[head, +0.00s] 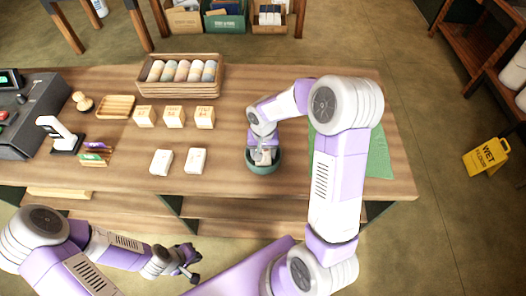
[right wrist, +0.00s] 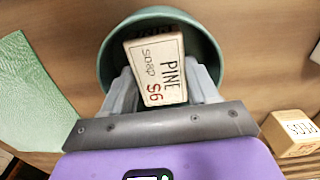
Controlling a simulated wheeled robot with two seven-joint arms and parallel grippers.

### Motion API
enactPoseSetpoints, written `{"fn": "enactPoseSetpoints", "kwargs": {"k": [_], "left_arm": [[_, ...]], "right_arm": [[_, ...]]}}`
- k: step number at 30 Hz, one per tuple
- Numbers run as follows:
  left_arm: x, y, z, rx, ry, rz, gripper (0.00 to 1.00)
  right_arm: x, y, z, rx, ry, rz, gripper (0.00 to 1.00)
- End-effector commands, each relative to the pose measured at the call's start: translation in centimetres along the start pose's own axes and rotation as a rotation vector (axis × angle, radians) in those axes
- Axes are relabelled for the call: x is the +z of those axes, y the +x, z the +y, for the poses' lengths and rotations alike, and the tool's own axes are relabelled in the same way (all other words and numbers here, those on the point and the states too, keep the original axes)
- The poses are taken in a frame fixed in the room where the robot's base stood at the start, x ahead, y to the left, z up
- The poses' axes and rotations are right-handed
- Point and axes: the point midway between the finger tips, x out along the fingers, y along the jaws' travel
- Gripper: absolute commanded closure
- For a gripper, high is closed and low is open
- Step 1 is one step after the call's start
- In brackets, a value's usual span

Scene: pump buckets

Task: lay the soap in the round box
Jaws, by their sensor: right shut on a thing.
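The soap is a pale box marked "PINE soap $6" (right wrist: 156,70) in the right wrist view. The round box is a dark green round container (right wrist: 107,58) below it; in the head view the round box (head: 264,168) stands on the wooden table. My right gripper (right wrist: 163,88) is shut on the soap, over the round box's opening. The soap overlaps the opening; how deep it sits I cannot tell. In the head view my right gripper (head: 263,157) hides most of the soap. My left gripper (head: 188,262) is empty in front of the table, its fingers apart.
Two white boxes (head: 179,161) lie left of the round box, with several small cartons (head: 173,117) behind them. A crate of rolled items (head: 180,90) stands at the back. A green cloth (head: 380,158) lies to the right.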

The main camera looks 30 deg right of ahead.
Motion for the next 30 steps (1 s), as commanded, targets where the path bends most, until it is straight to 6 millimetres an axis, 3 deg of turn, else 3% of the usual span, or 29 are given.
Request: {"fn": "enactPoseSetpoints", "kwargs": {"k": [3, 4, 6, 18, 30], "left_arm": [[0.0, 0.4, -0.1, 0.0, 0.0, 0.0, 1.0], [0.0, 0.4, -0.2, 0.0, 0.0, 0.0, 1.0], [0.0, 0.3, -0.1, 0.0, 0.0, 0.0, 1.0], [0.0, -0.2, 0.1, 0.0, 0.0, 0.0, 1.0], [0.1, -1.1, 0.4, 0.0, 0.0, 0.0, 1.0]], "right_arm": [[0.0, 0.4, 0.0, 0.0, 0.0, 0.0, 0.81], [0.0, 0.4, 0.0, 0.0, 0.0, 0.0, 0.4], [0.0, 0.3, 0.0, 0.0, 0.0, 0.0, 0.31], [0.0, -0.4, 0.0, 0.0, 0.0, 0.001, 0.31], [-0.1, -8.7, -0.1, -0.002, 0.0, 0.005, 0.31]]}}
